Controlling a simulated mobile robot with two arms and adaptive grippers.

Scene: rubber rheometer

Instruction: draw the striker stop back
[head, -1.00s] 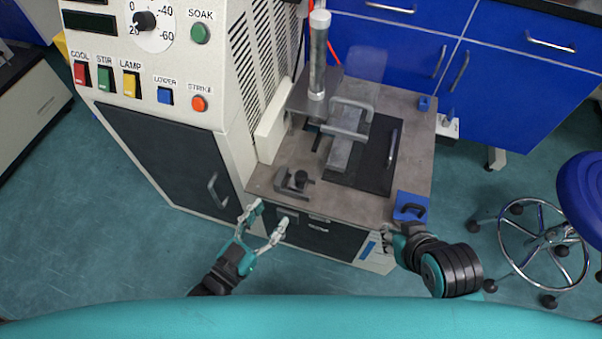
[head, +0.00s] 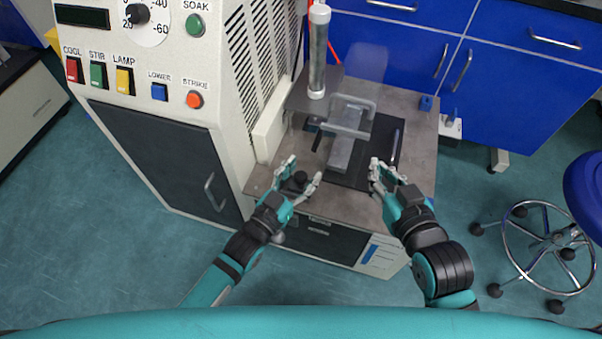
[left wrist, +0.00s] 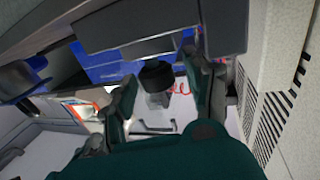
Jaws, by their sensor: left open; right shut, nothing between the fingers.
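No part is labelled as the striker stop; I cannot tell for certain which it is. A black round knob (head: 300,178) stands on a dark bracket at the front left of the grey bench top. In the head view, my open left gripper (head: 302,174) has its fingers on either side of this knob, partly hiding the bracket. In the left wrist view a black knob (left wrist: 157,76) shows between the two fingers; contact cannot be told. A short black lever (head: 318,138) sticks out below the column. My right gripper (head: 376,174) is shut and empty over the bench's right front.
A metal column (head: 318,55) and a grey frame with a handle (head: 346,130) stand on the bench. The white control cabinet (head: 180,70) rises at the left. A blue stool (head: 585,190) is at the far right.

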